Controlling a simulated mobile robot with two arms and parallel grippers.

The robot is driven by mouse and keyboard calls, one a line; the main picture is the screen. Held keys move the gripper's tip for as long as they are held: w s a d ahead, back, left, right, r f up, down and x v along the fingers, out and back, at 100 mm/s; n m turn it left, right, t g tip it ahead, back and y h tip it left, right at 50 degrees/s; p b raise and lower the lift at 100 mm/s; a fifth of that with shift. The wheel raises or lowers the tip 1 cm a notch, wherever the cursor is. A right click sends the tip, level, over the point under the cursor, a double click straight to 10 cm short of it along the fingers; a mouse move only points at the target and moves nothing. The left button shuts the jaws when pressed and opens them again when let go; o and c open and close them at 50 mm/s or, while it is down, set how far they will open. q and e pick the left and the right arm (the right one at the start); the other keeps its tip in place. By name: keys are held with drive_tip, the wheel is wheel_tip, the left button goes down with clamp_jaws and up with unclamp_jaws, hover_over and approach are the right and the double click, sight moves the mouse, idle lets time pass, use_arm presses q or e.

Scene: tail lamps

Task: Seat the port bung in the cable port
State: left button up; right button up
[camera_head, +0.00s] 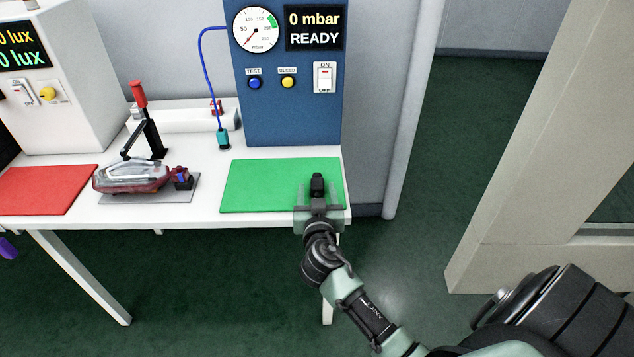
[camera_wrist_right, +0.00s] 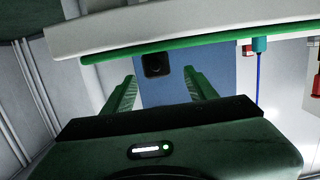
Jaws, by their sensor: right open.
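A small black piece (camera_head: 317,183), which looks like the port bung, stands near the front right of the green mat. It also shows in the right wrist view (camera_wrist_right: 157,64) between the finger lines, with a dark rounded face. My right gripper (camera_head: 318,200) is open at the table's front edge, fingers pointing at the piece; contact cannot be told. A clear and red lamp (camera_head: 128,178) lies in a grey fixture under a red-handled clamp (camera_head: 138,95). A purple bit at the left edge may be my left gripper (camera_head: 8,247).
The green mat (camera_head: 265,185) is otherwise bare. A blue tester (camera_head: 290,118) reading READY stands behind it. A blue tube ends in a teal connector (camera_head: 223,139). A red mat (camera_head: 45,190) and a white lux unit (camera_head: 90,70) are at left.

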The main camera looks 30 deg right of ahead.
sight(317, 179)
drive_tip(key=x, duration=0.3)
drive_tip(key=p+x, duration=0.1)
drive_tip(key=x, duration=0.1)
drive_tip(key=shift+s+f, duration=0.15)
drive_tip(key=shift+f, duration=0.15)
drive_tip(key=shift+d, duration=0.15)
drive_tip(key=shift+c, duration=0.9)
clamp_jaws()
use_arm(q)
drive_tip(key=shift+s+a+r, duration=0.2)
drive_tip(key=shift+s+r, duration=0.25)
drive_tip(key=shift+s, duration=0.25)
